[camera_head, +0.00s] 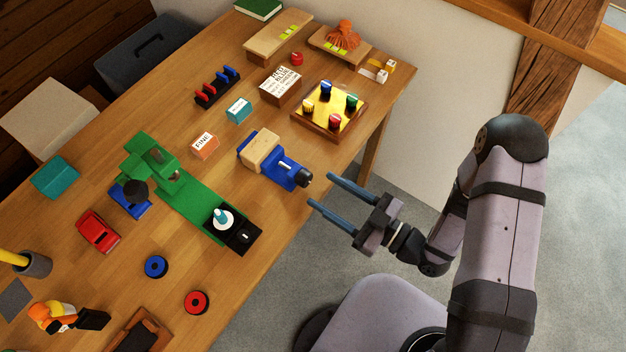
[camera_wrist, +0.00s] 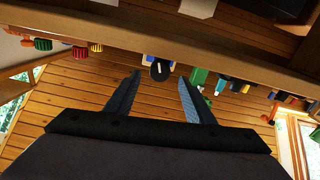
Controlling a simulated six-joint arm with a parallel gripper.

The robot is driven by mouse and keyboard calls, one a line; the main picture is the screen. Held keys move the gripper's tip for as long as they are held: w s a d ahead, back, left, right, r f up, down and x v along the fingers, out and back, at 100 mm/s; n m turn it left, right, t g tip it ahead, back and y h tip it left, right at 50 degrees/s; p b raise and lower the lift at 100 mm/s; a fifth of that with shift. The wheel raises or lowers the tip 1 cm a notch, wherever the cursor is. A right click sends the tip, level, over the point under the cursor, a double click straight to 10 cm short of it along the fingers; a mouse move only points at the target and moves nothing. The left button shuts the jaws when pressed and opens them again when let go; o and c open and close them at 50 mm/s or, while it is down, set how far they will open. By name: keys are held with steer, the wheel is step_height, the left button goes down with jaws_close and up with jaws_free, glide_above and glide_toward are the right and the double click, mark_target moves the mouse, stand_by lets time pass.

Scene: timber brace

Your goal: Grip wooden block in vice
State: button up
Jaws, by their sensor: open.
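The blue vice (camera_head: 283,175) sits near the table's right edge, its dark round end (camera_head: 304,179) facing my gripper. A pale wooden block (camera_head: 261,152) sits at the vice between its blue parts; whether the jaws touch it on both sides I cannot tell. My gripper (camera_head: 321,189) is open and empty, just off the table edge, its two long blue-grey fingers pointing at the vice's dark end with a small gap. In the wrist view, the dark end with a pale bar (camera_wrist: 160,69) shows beyond and between the fingertips (camera_wrist: 160,79). The block is not clear there.
A green machine (camera_head: 190,200) with a black end stands left of the vice. A yellow board with coloured knobs (camera_head: 348,118) lies behind it, and an orange box (camera_head: 204,145) lies to its left. The table edge (camera_wrist: 230,66) crosses the wrist view. Space around my gripper is free.

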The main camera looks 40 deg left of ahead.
mark_target(309, 181)
steer(key=shift+a+p, duration=0.4)
steer(key=shift+a, duration=1.95)
